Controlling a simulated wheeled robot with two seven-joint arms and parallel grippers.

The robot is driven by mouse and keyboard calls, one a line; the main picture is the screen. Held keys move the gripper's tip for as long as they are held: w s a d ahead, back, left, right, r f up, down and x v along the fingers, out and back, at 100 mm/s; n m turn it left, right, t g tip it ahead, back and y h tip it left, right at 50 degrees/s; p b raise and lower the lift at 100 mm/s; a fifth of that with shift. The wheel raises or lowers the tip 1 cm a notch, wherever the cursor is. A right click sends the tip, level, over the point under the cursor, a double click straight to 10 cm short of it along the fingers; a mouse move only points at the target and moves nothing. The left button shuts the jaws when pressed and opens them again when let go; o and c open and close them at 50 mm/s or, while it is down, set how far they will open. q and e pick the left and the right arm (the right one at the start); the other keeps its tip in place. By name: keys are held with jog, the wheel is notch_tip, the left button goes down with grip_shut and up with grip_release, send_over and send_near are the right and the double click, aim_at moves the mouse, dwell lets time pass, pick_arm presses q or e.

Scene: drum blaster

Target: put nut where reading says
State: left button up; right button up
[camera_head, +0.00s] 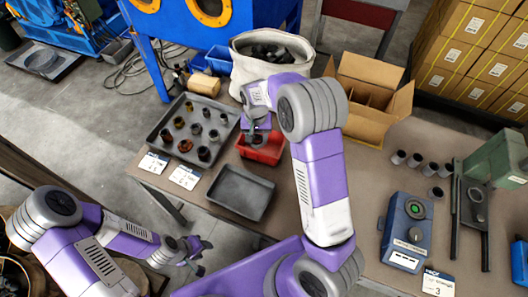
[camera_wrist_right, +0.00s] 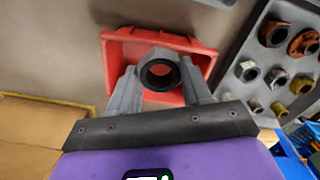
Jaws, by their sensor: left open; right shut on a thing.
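My right gripper (camera_head: 257,133) is shut on a grey nut and holds it over the red bin (camera_head: 264,150). In the right wrist view the nut (camera_wrist_right: 160,54) sits between the two fingertips (camera_wrist_right: 160,80), its dark-rimmed hole facing the camera. The red bin (camera_wrist_right: 118,52) shows behind it. In the head view the nut is too small to make out clearly. A blue device (camera_head: 407,240) with a round green-lit display (camera_head: 414,209) stands at the right; its reading is too small to tell. My left gripper (camera_head: 194,252) is open and empty, at the lower left beside the table.
A grey tray (camera_head: 166,132) holds several nuts and fittings. An empty dark tray (camera_head: 240,193) lies in front of the red bin. White cards (camera_head: 185,177) lie at the table edge. An open carton (camera_head: 365,100), a white sack (camera_head: 243,72) and a green press (camera_head: 497,160) stand around.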

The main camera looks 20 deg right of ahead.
jog(key=w+d+f+m, duration=0.1)
jog(key=w+d+m, duration=0.1)
jog(key=w+d, duration=0.1)
jog(key=b, duration=0.2)
send_over(262, 151)
jog(key=shift+m, duration=0.3)
notch_tip(262, 151, down, 5)
jog(key=shift+r, duration=0.15)
jog(key=shift+f, duration=2.4)
jog(key=shift+a+b, duration=0.1)
jog(key=shift+b, duration=0.2)
jog(key=shift+f, duration=0.35)
jog(key=o, duration=1.2)
jog(key=shift+r, duration=0.15)
